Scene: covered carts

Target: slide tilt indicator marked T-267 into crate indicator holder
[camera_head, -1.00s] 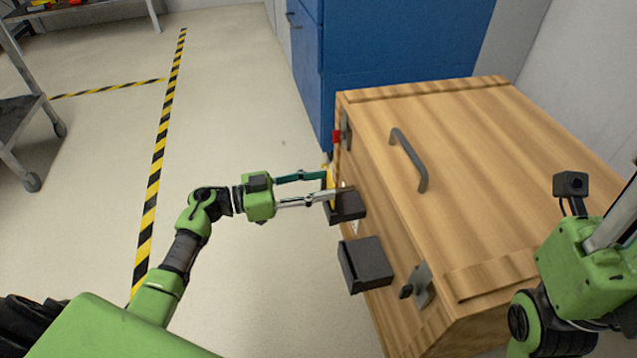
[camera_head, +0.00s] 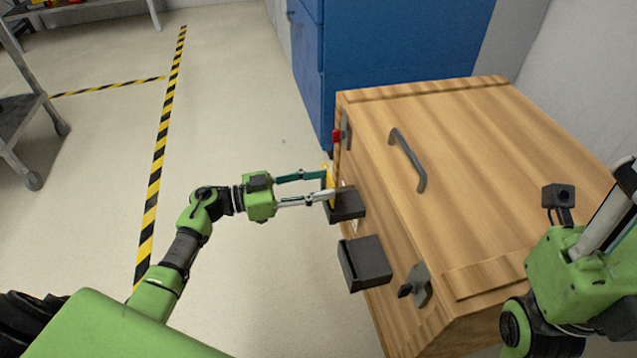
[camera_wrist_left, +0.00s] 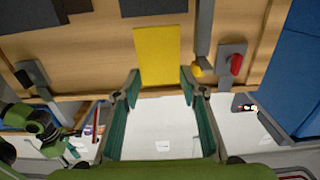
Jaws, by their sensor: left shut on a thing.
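The yellow tilt indicator (camera_wrist_left: 157,55) is a flat plate between the fingertips of my left gripper (camera_head: 329,185). In the head view only a thin yellow sliver shows at the crate's side. The marking T-267 cannot be read. My left gripper is shut on the indicator. The wooden crate (camera_head: 455,170) carries two dark box-shaped holders on its side, a farther one (camera_head: 346,205) beside my left fingertips and a nearer one (camera_head: 365,262). My right gripper (camera_head: 610,215) is partly cut off.
A blue cabinet (camera_head: 400,60) stands behind the crate. Metal latches (camera_head: 420,285) and a red part (camera_head: 336,138) stick out from the crate's side. A handle (camera_head: 410,160) is on its lid. The floor (camera_head: 250,110) left of the crate is clear. A grey cart (camera_head: 20,115) stands at the far left.

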